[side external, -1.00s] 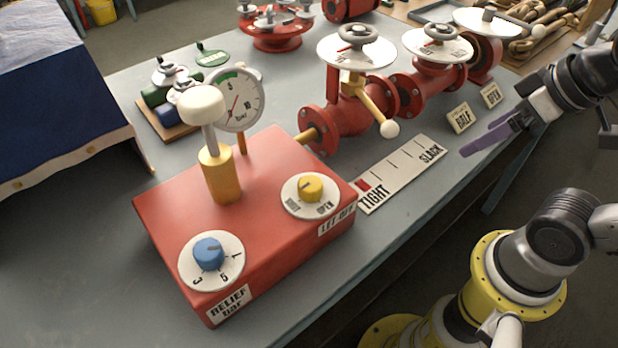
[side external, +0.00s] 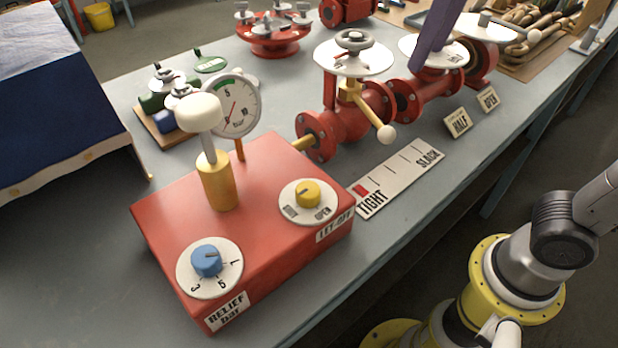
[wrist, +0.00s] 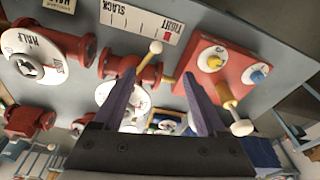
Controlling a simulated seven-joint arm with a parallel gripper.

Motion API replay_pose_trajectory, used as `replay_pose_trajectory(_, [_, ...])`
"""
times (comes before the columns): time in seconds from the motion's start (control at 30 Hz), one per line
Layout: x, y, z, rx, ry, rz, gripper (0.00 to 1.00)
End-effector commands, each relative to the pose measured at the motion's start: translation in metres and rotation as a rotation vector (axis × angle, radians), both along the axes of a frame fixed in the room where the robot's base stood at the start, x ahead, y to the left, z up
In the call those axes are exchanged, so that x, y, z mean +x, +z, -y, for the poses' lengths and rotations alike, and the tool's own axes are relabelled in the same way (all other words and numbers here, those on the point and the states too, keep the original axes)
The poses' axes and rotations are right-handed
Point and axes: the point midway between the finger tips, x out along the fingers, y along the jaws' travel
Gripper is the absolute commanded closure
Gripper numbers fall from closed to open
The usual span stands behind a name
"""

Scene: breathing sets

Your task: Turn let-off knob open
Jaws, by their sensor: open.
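The let-off knob (side external: 307,194) is yellow and sits on a white round dial marked OPEN on one side, on top of the red box (side external: 270,165). Its dark pointer mark is on the left, toward the dial's other label, which is blurred here. The knob also shows in the wrist view (wrist: 214,62). My gripper (wrist: 160,100) is open and empty in the wrist view, high above the bench and apart from the knob. In the side view only a purple finger (side external: 433,38) shows, at the top edge over the red valves.
On the red box stand a blue relief knob (side external: 207,261), a white-topped plunger (side external: 201,112) and a gauge (side external: 236,104). A yellow lever with a pale ball (side external: 386,134) juts from the red valve. A TIGHT–SLACK scale (side external: 398,181) lies beside the box.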

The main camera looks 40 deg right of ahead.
Motion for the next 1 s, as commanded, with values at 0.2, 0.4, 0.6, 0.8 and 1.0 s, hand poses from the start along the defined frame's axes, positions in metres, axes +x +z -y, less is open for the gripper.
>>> replay_pose_trajectory(0.2, [0.035, 0.005, -0.091, -0.045, 0.2, -0.094, 0.26])
replay_pose_trajectory(0.4, [0.041, -0.017, -0.154, -0.079, 0.331, -0.14, 0.26])
replay_pose_trajectory(0.6, [0.033, -0.031, -0.168, -0.097, 0.372, -0.159, 0.26])
replay_pose_trajectory(0.8, [0.033, -0.056, -0.167, -0.098, 0.37, -0.163, 0.26])
replay_pose_trajectory(1.0, [0.033, -0.096, -0.167, -0.098, 0.37, -0.162, 0.26])
